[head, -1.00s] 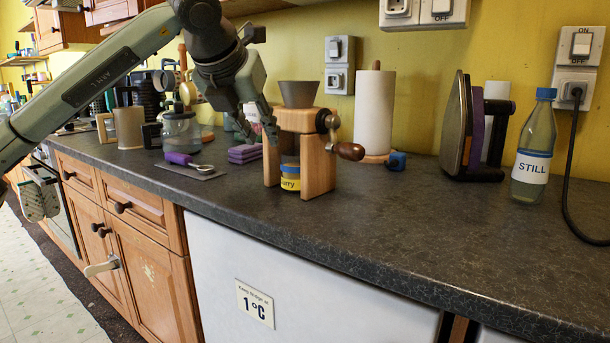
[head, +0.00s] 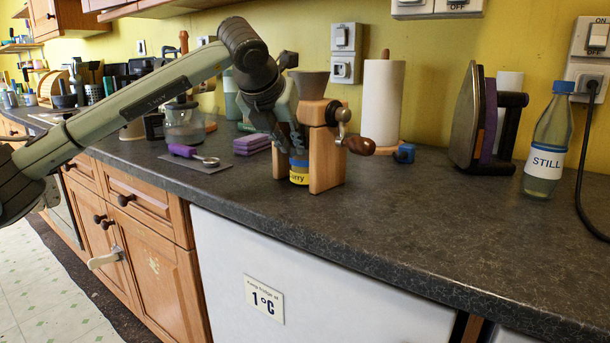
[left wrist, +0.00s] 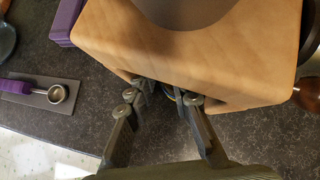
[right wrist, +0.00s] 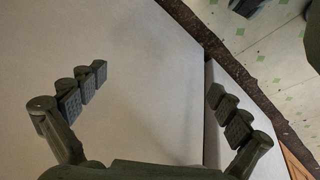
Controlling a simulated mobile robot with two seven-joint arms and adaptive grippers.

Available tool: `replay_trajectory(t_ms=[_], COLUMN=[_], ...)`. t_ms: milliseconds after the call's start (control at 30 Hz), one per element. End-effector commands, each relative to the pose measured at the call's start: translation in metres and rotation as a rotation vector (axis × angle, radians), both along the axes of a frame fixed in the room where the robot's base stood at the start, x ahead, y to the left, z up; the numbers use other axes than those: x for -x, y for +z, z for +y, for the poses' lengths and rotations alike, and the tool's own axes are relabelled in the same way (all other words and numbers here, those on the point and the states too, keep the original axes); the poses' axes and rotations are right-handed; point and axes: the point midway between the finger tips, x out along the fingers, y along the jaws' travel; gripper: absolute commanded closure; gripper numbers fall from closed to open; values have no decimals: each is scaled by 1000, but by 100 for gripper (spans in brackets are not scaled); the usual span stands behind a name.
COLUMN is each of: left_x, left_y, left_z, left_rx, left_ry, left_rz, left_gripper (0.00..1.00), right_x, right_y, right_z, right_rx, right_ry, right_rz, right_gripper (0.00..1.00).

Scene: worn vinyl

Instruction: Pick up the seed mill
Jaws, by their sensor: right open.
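The seed mill (head: 328,160) stands upright on the dark counter, a wooden frame with a grey hopper (head: 309,84) on top and a crank with a brown knob (head: 361,146) at its right. A small yellow curry jar (head: 299,178) stands between its legs. My left gripper (head: 297,148) is at the mill's left front, in front of the opening above the jar. In the left wrist view its fingers (left wrist: 165,95) reach the edge of the wooden top (left wrist: 200,62); the tips are partly hidden, so their grip is unclear. My right gripper (right wrist: 158,82) is open and empty, away from the mill.
A paper towel roll (head: 381,100), iron (head: 467,118) and water bottle (head: 549,145) stand to the right. The counter's front right is clear.

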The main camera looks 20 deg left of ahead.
Motion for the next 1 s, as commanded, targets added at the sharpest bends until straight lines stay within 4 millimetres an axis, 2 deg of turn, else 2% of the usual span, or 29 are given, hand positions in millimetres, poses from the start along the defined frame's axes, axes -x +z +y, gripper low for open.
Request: replay_trajectory(t_ms=[33, 133, 767, 1000], left_x=[0, 0, 0, -1], left_y=[0, 0, 1, 9], left_z=[0, 0, 0, 5], left_rx=[0, 0, 1, 2], left_ry=[0, 0, -1, -1], left_rz=[0, 0, -1, -2], left_gripper=[89, 100, 100, 100], right_x=[0, 0, -1, -2], right_y=[0, 0, 1, 2], right_z=[0, 0, 0, 0], right_rx=[0, 0, 0, -1], right_ry=[0, 0, 0, 2], right_rz=[0, 0, -2, -5], right_gripper=[0, 0, 0, 0])
